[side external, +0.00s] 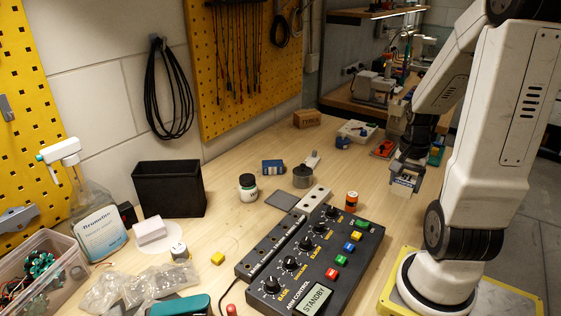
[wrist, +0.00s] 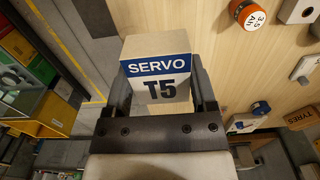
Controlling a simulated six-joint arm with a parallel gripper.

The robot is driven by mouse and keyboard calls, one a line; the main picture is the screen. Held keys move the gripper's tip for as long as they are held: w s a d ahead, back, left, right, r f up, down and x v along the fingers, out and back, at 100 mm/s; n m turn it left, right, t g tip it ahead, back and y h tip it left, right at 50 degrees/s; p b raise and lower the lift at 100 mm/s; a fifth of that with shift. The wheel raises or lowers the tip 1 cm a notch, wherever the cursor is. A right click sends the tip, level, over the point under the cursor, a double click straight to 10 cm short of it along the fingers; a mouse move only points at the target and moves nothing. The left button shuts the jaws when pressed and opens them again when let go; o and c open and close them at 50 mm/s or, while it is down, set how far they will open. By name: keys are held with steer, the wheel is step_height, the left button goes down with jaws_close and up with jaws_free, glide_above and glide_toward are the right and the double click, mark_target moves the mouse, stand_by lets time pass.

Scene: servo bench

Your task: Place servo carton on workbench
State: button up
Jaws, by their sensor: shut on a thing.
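The servo carton (wrist: 157,72) is a small white box with a blue band reading SERVO and a dark T5. My gripper (wrist: 160,98) is shut on it, with a dark finger on each side. In the side external view, the carton (side external: 402,186) hangs below my gripper (side external: 407,170), near the right edge of the workbench (side external: 345,165). Its height above the surface is hard to judge. In the wrist view, the wooden workbench (wrist: 225,45) lies to the right and behind the carton, with grey floor to the left.
A black control box (side external: 318,262) with knobs and coloured buttons fills the bench front. A dark bin (side external: 169,188) and a white jar (side external: 248,188) stand farther left. Bare wood shows around the middle back.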

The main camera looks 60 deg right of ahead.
steer(key=shift+w, duration=0.1)
steer(key=w+d+f, duration=0.4)
steer(key=w+d, duration=0.2)
glide_above(371, 197)
steer(key=a, duration=0.1)
steer(key=f, duration=0.4)
steer(key=shift+s+a+f, duration=0.1)
steer(key=shift+s+f, duration=0.15)
steer(key=shift+s, duration=0.15)
steer(key=shift+w+d+f, duration=0.3)
steer(key=shift+f, duration=0.1)
steer(key=shift+w+d+f, duration=0.2)
steer(key=shift+f, duration=1.65)
steer(key=shift+f, duration=0.15)
